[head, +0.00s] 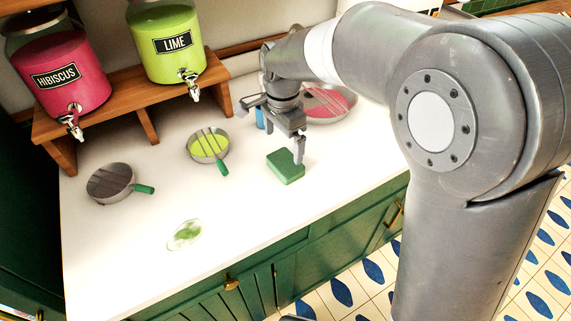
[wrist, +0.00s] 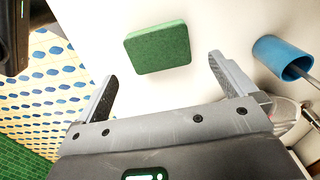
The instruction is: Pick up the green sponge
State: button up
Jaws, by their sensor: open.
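The green sponge (head: 285,166) is a rounded block lying flat on the white counter, near its front edge. In the wrist view the sponge (wrist: 158,48) lies beyond the fingertips, between their lines and apart from both. My gripper (wrist: 162,80) is open and empty, its two fingers spread on either side. In the head view my gripper (head: 283,143) is just above and behind the sponge, with one finger close over it. The head view does not show clearly how high the fingers are above the counter.
A blue cup (wrist: 283,60) stands right of the sponge in the wrist view. A pan with red contents (head: 328,103), a pan with yellow-green contents (head: 208,146) and a dark pan (head: 110,182) stand on the counter. A clear dish (head: 185,235) lies front left. Drink dispensers stand on a wooden shelf (head: 145,115).

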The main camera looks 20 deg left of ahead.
aim_at(283, 162)
jog(key=f, duration=0.7)
jog(key=shift+s+f, duration=0.2)
jog(key=shift+f, duration=0.15)
jog(key=c, duration=0.8)
